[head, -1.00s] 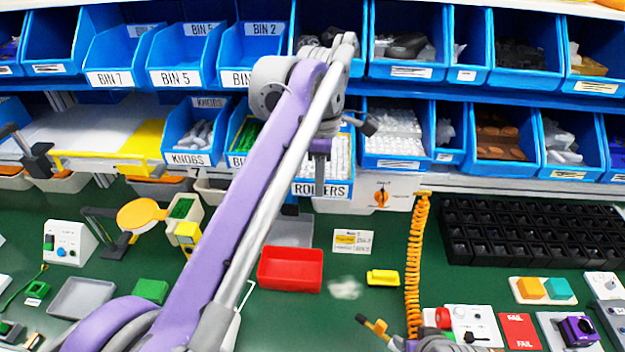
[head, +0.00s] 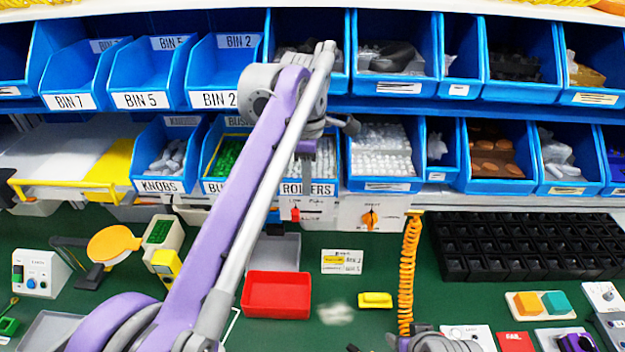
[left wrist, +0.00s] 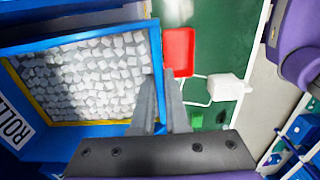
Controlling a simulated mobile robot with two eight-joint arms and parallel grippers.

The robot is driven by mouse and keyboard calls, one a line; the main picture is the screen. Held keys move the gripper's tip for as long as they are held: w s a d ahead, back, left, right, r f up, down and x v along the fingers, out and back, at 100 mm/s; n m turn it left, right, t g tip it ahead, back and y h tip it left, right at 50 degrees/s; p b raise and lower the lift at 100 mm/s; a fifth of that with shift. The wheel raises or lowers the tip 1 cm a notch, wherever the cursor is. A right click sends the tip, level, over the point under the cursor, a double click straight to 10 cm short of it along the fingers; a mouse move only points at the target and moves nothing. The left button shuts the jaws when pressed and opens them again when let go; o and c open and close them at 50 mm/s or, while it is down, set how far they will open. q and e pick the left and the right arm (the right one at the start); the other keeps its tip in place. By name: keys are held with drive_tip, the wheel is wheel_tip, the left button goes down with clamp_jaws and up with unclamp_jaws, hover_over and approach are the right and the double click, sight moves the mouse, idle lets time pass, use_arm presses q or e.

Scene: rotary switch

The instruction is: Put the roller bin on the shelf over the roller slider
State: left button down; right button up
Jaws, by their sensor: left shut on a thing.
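The roller bin is a blue bin full of white rollers, with a ROLLERS label (head: 308,188) on its front. In the head view it stands level with the neighbouring bins, between the BUSHINGS bin (head: 226,160) and another bin of white parts. My left gripper (head: 306,165) is shut on its wall; the left wrist view shows the fingers (left wrist: 165,105) at the rim beside the rollers (left wrist: 85,78). A red slider knob (head: 295,214) shows on the white panel just below the bin. My arm hides part of the bin, and I cannot tell whether its base touches the shelf.
The KNOBS bin (head: 172,160) stands to the left and a bin of white parts (head: 383,150) to the right. An upper row of bins (head: 228,70) runs overhead. A red tray (head: 277,296) and an orange coiled cable (head: 408,270) are on the green bench below.

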use_arm(q)
drive_tip(key=shift+a, duration=0.25)
drive_tip(key=shift+d, duration=0.1)
drive_tip(key=c, duration=1.3)
unclamp_jaws()
drive_tip(key=o, duration=0.5)
drive_tip(key=shift+c, duration=0.2)
